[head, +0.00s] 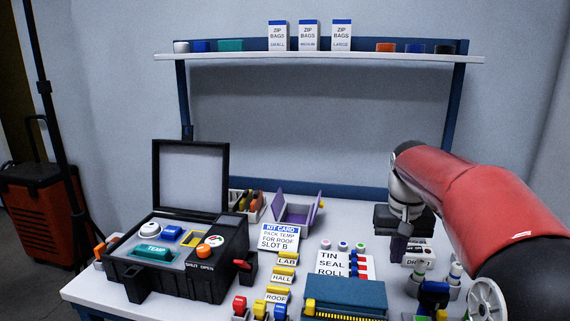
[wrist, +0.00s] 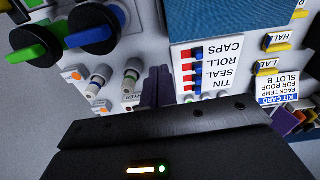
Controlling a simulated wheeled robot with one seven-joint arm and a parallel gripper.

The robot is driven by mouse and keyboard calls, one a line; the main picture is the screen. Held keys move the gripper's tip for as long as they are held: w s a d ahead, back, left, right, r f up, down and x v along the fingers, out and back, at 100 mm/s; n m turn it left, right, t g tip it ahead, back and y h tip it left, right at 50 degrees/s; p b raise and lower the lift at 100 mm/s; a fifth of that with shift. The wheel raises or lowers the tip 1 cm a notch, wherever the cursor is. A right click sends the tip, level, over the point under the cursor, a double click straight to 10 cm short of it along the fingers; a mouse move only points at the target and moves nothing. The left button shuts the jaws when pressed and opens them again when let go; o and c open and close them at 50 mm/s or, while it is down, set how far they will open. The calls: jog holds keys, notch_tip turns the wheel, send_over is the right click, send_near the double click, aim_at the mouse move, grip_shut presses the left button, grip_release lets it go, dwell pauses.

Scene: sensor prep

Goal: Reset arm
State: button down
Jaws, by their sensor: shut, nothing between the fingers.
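My red arm (head: 465,190) reaches in from the right in the head view and bends down over the right part of the workbench. My gripper (head: 398,250) points down above the bench's right side, beside a small labelled holder partly hidden behind it. In the wrist view my gripper (wrist: 156,82) shows as dark purple fingers close together, with nothing between them. They are over the bench between the vial-like pieces (wrist: 131,75) and the TIN SEAL ROLL CAPS card (wrist: 208,75).
An open black case (head: 190,265) with its lid up stands at left. A kit card (head: 281,238), purple open box (head: 296,212), labelled blocks and blue box (head: 345,292) fill the middle. A shelf (head: 230,56) with zip-bag boxes spans above. An orange-black case (head: 40,215) stands on the floor.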

jog(key=shift+n+t, duration=0.3)
jog(key=shift+t, duration=0.5)
jog(key=s+a, duration=0.1)
jog(key=s, duration=0.1)
jog(key=s+a+r, duration=0.1)
jog(key=s, duration=0.1)
jog(key=s+a, duration=0.2)
jog(key=s, duration=0.1)
jog(key=shift+s+r, duration=0.1)
jog(key=shift+r, duration=0.05)
jog(key=s+a+f+t, duration=0.1)
jog(key=s+a+f, duration=0.1)
jog(key=s, duration=0.6)
jog(key=s+a+f+n+t, duration=0.1)
jog(key=s+a+f+t, duration=0.1)
jog(key=s+f, duration=0.2)
jog(key=s, duration=0.3)
jog(key=shift+s, duration=0.35)
